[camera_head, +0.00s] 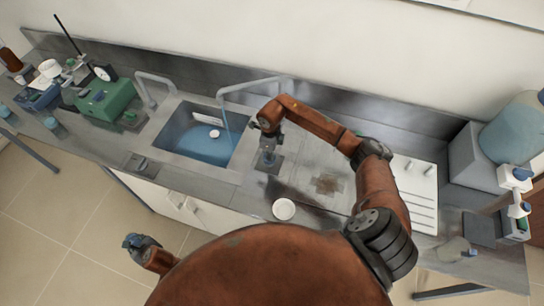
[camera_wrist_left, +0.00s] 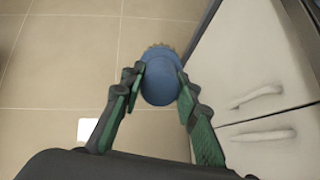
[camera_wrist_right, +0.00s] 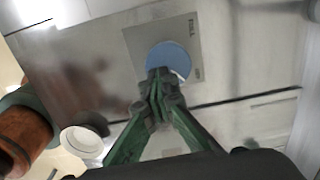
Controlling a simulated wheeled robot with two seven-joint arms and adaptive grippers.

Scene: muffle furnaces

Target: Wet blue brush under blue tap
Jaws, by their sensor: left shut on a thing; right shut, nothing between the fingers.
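The blue brush (camera_wrist_left: 160,78) is between the fingers of my left gripper (camera_wrist_left: 158,88), with its bristle edge facing away. My left gripper (camera_head: 140,243) is low in front of the counter, over the floor and away from the sink. My right gripper (camera_head: 268,138) is shut and empty over a blue disc (camera_wrist_right: 168,57) on a grey square plate beside the sink. Whether the fingertips touch the disc cannot be told.
A second curved tap (camera_head: 148,88) stands left of the sink. A green box (camera_head: 104,98) and small lab items crowd the left counter. A white round dish (camera_head: 284,209) sits near the front edge. Cupboard doors (camera_wrist_left: 255,85) are beside my left gripper.

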